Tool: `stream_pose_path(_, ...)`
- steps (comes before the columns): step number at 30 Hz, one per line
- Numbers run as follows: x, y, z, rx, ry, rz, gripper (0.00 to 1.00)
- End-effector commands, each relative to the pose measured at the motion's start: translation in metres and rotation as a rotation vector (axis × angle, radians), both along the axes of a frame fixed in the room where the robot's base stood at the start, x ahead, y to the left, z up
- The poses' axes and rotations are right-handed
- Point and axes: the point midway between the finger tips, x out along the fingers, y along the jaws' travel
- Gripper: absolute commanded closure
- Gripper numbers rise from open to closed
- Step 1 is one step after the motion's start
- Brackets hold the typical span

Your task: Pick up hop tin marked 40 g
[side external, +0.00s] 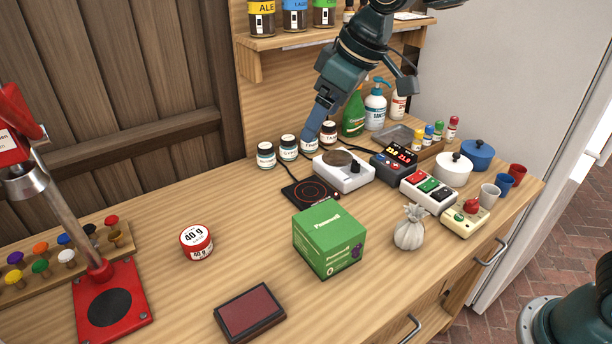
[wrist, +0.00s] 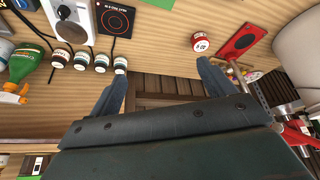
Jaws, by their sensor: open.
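The hop tin (side external: 196,242) is a short round tin with a red body and a white lid and label reading "40 g". It stands on the wooden bench, left of the green box, with clear wood around it. In the wrist view the tin (wrist: 200,43) shows beyond the right finger, apart from it. My gripper (side external: 314,128) is above the back of the bench, near the row of small jars, well to the right of the tin. In the wrist view my gripper (wrist: 160,78) has its two fingers wide apart with nothing between them.
A green box (side external: 329,238) and a dark red pad (side external: 249,311) stand near the tin. A red capper (side external: 110,300) and a rack of coloured caps (side external: 60,260) are at the left. Small jars (side external: 288,148), a scale (side external: 343,172) and a hotplate (side external: 311,191) are under my arm.

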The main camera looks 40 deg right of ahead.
Motion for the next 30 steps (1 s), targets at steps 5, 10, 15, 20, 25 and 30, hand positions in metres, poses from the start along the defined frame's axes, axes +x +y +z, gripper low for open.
stream_pose_path(5,0.033,0.039,-0.024,-0.005,0.012,0.080,0.18)
stream_pose_path(10,0.058,0.078,-0.050,-0.007,0.018,0.156,0.18)
stream_pose_path(15,0.078,0.117,-0.082,-0.010,0.027,0.229,0.18)
stream_pose_path(20,0.091,0.152,-0.112,-0.011,0.032,0.294,0.18)
stream_pose_path(25,0.097,0.175,-0.135,-0.012,0.035,0.338,0.18)
stream_pose_path(30,0.099,0.184,-0.143,-0.012,0.035,0.355,0.18)
